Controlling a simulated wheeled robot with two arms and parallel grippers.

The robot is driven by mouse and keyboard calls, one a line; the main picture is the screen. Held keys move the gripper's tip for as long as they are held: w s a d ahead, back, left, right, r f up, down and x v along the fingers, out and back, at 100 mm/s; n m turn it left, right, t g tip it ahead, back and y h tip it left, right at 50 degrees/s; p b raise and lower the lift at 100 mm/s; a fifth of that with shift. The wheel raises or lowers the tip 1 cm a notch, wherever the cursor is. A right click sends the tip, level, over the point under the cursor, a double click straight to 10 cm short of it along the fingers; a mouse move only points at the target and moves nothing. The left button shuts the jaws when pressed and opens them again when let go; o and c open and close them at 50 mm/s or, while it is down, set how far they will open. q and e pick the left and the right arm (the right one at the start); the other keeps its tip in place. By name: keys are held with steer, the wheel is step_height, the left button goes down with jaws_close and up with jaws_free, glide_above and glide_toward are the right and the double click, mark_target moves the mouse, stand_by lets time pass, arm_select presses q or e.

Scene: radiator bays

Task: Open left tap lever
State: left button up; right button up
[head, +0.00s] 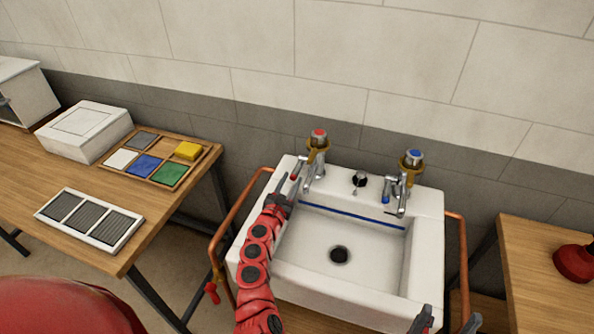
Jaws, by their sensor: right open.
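The left tap (317,158) is chrome with a red-marked cap and a yellow collar, at the back left of the white sink (432,240). Its short lever with a red tip (294,177) points toward the front left. My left gripper (289,184) is right at this lever tip, its fingers pointing toward the tap. Whether the fingers touch or grip the lever is too small to tell. My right gripper (446,320) is open and empty at the bottom edge, in front of the sink's right side, partly cut off.
The right tap (408,175) has a blue cap and a blue-tipped lever. A black knob (360,180) sits between the taps. Copper pipes (238,215) flank the sink. A wooden table (160,205) with trays stands left, another (540,265) with a red plunger (574,263) right.

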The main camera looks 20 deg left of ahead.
mark_target(297, 170)
arm_select(q)
steer(key=w, duration=0.2)
steer(key=w+b, duration=0.1)
steer(key=w, duration=0.1)
steer(key=shift+d+f, duration=0.15)
steer(key=shift+w, duration=0.8)
jaws_close()
stand_by(0.7)
